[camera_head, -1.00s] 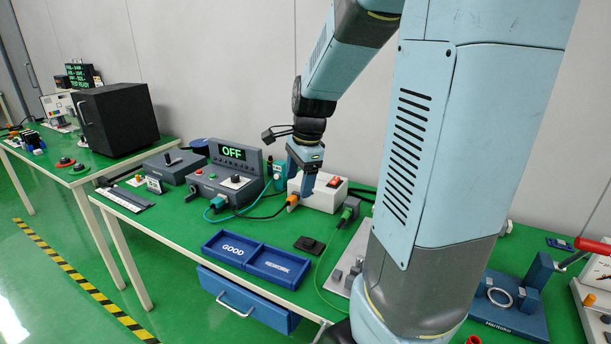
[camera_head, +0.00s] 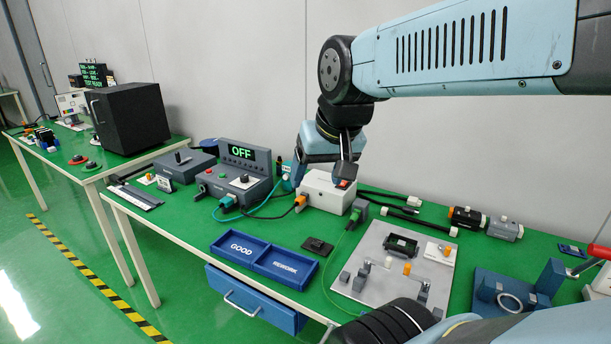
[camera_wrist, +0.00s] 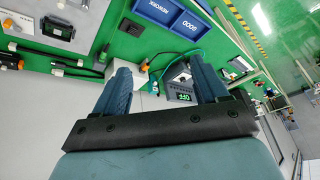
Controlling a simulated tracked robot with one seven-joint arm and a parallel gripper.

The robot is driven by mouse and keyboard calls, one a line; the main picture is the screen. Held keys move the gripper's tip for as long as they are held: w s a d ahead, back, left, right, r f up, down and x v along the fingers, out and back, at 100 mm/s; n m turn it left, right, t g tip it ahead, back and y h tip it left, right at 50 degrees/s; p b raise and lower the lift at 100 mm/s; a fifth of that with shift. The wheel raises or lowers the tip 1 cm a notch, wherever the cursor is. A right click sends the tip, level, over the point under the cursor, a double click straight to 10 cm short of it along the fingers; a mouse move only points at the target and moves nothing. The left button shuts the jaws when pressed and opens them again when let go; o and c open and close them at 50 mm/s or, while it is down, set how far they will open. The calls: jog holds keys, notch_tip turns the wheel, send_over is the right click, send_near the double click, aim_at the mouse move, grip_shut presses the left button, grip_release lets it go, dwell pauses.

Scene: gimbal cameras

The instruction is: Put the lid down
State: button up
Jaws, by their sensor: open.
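My gripper (camera_head: 322,172) is over the white box with a red switch (camera_head: 325,193), at the back of the green table. In the wrist view my gripper (camera_wrist: 163,80) has its two fingers apart with nothing between them. No piece stands out clearly as the lid. A small flat black piece (camera_head: 317,246) lies on the table right of the blue tray, and it also shows in the wrist view (camera_wrist: 132,28). A black open housing (camera_head: 400,243) sits on the light grey fixture plate (camera_head: 375,286). My gripper is away from both.
The blue GOOD/REWORK tray (camera_head: 262,257) lies near the front edge. A control unit reading OFF (camera_head: 240,170) stands left of the white box, with cables between them. A blue press fixture (camera_head: 515,295) is at right. A large black box (camera_head: 130,118) stands on the far table.

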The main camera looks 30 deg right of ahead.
jog(key=shift+s+a+r+n, duration=0.2)
jog(key=shift+s+a+n, duration=0.65)
jog(key=shift+s+n, duration=0.05)
